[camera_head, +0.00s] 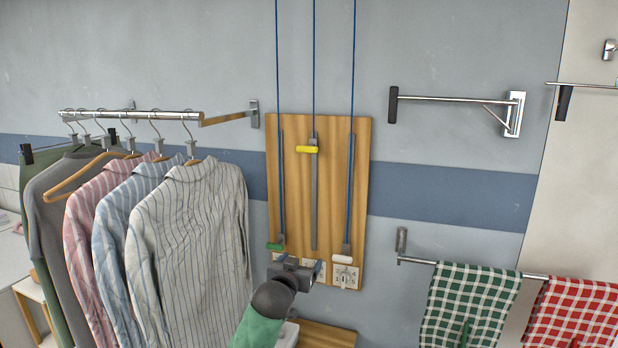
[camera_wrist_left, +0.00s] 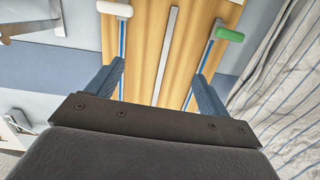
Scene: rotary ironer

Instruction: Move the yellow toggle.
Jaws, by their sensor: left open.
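The yellow toggle (camera_head: 307,149) sits high on the middle grey track of the wooden board (camera_head: 333,135) in the head view. The green toggle (camera_head: 276,246) is low on the left track, and the white toggle (camera_head: 343,258) is low on the right one. My left gripper (camera_head: 297,264) is at the board's lower part, well below the yellow toggle. In the left wrist view its two fingers (camera_wrist_left: 158,85) are wide apart with nothing between them. That view shows the white toggle (camera_wrist_left: 115,9) and the green toggle (camera_wrist_left: 229,34); the yellow toggle is out of it. My right gripper is not in view.
Blue cords (camera_head: 314,60) run up from the tracks. Striped shirts (camera_head: 190,240) hang from a rail close on the left. Checked cloths (camera_head: 472,300) hang at the lower right. Wall brackets (camera_head: 450,99) stick out at the upper right. White plates (camera_head: 345,276) are low on the board.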

